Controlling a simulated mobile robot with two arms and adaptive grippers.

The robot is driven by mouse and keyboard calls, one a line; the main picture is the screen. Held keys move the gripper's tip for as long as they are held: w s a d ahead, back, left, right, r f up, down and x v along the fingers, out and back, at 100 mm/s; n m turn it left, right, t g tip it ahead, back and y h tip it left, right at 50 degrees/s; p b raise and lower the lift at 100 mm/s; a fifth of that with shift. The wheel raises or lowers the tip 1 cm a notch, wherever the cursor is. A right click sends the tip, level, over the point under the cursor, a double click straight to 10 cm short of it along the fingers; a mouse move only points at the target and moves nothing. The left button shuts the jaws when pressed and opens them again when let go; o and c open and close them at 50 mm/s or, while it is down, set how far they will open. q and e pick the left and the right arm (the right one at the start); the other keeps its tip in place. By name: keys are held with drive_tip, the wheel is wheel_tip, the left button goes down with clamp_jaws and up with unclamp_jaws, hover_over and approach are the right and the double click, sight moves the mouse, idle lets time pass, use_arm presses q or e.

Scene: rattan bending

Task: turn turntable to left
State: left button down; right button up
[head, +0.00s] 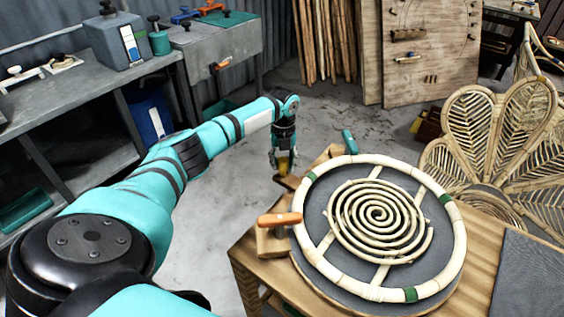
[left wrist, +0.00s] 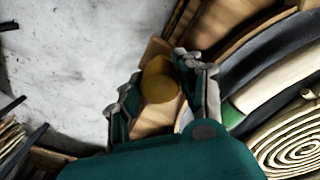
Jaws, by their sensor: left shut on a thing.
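The turntable (head: 316,200) is a dark grey disc on a wooden workbench (head: 252,264) in the head view. A pale rattan ring (head: 458,236) with green bands lies on it, around a rattan spiral (head: 378,215). My left gripper (head: 284,166) points down at the bench's far left corner, beside the turntable. It is shut on a yellow-brown knob (left wrist: 160,82), which shows between the fingers in the left wrist view. What the knob joins to is partly hidden. The spiral also shows in the left wrist view (left wrist: 300,152). My right gripper is out of view.
An orange-handled clamp (head: 279,220) stands at the bench's left edge. A teal handle (head: 349,142) shows behind the ring. A rattan chair (head: 508,140) stands close at the right. Grey counters (head: 75,75) line the left. Bare floor (head: 225,185) lies left of the bench.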

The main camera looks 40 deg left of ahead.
use_arm(q)
drive_tip(key=shift+w+r, duration=0.15)
drive_tip(key=shift+w, duration=0.1)
drive_tip(key=c, duration=1.1)
unclamp_jaws()
drive_tip(key=shift+o, duration=1.2)
drive_tip(key=shift+w, duration=0.1)
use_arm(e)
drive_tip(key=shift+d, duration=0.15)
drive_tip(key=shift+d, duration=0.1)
use_arm(q)
wheel_tip(320, 180, up, 12)
drive_tip(key=shift+f, duration=0.2)
